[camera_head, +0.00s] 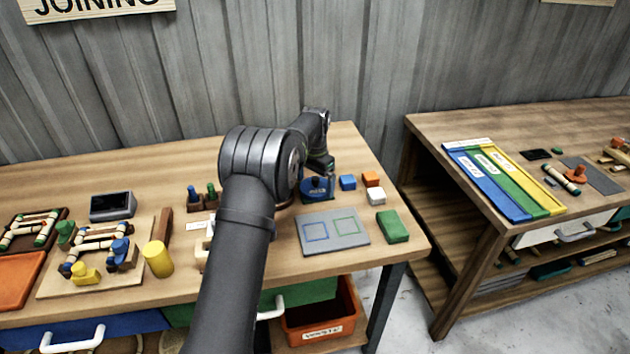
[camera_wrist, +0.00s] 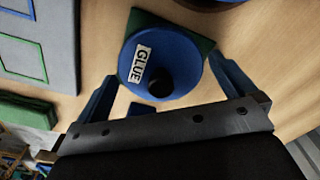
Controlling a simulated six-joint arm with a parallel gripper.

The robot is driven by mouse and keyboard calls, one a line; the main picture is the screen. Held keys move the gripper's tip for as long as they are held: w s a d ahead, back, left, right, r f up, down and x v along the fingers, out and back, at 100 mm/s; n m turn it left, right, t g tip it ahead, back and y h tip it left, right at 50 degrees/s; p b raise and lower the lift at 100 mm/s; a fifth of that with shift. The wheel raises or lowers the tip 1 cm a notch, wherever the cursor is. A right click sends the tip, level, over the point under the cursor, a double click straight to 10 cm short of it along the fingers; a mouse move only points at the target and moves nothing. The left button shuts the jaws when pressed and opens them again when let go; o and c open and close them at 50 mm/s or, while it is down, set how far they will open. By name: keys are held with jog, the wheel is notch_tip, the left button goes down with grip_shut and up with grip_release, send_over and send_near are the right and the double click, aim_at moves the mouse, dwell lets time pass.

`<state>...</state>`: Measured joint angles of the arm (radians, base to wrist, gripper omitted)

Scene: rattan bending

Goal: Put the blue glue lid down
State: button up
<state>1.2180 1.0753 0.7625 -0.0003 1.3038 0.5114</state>
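The blue round glue lid (camera_wrist: 185,60) has a white GLUE label and a black knob. It lies over a dark green square piece (camera_wrist: 201,43) in the wrist view. In the head view the blue glue lid (camera_head: 313,189) is low at the tabletop, just below my wrist. My gripper (camera_wrist: 164,70) has its two blue fingers wide apart, one on each side of the lid, with the knob between them. The fingers look open, with narrow gaps at the rim. Whether the lid touches the surface is not clear.
A grey mat (camera_head: 352,239) with blue and green outlined squares lies in front. Blue (camera_head: 347,182), orange (camera_head: 371,179) and white (camera_head: 377,196) blocks and a green block (camera_head: 392,227) stand to the right. Rattan frames and a yellow cylinder (camera_head: 157,259) are at left.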

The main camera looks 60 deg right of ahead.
aim_at(315, 179)
notch_tip(315, 179, up, 12)
jog(key=shift+r, duration=0.15)
dwell(0.4)
notch_tip(315, 179, down, 12)
jog(key=shift+r, duration=1.75)
jog(key=shift+f, duration=0.15)
